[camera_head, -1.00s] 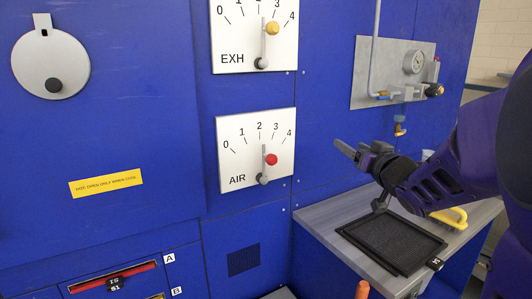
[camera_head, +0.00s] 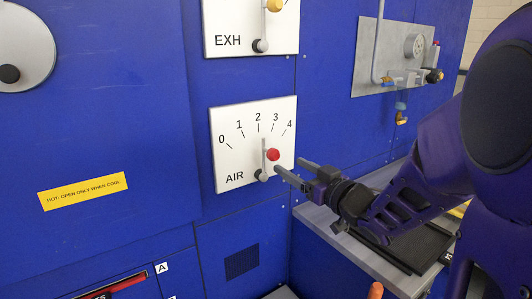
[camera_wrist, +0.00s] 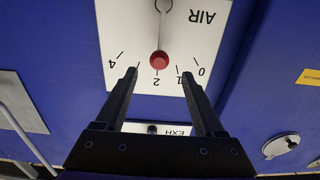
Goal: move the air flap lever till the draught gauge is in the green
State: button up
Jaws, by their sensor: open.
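The air flap lever (camera_head: 264,160) is a grey bar with a red knob (camera_head: 273,155) on a white plate (camera_head: 225,160) marked AIR, 0 to 4. The bar stands nearly upright, pointing near 2. My gripper (camera_head: 291,167) is open and empty, just right of the knob in the head view. In the wrist view, which is upside down, the red knob (camera_wrist: 159,60) shows just beyond and between the fingertips (camera_wrist: 158,75), not clasped.
Above is a similar EXH plate (camera_head: 225,22) with a yellow-knobbed lever. A grey bench (camera_head: 325,228) with a black tray (camera_head: 425,248) lies below my arm. A yellow warning label (camera_head: 82,192) is on the blue wall at left.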

aim_at(267, 152)
jog(key=x, duration=1.1)
jog(key=shift+w+a, duration=0.1)
jog(key=shift+w, duration=0.05)
grip_shut()
dwell(0.9)
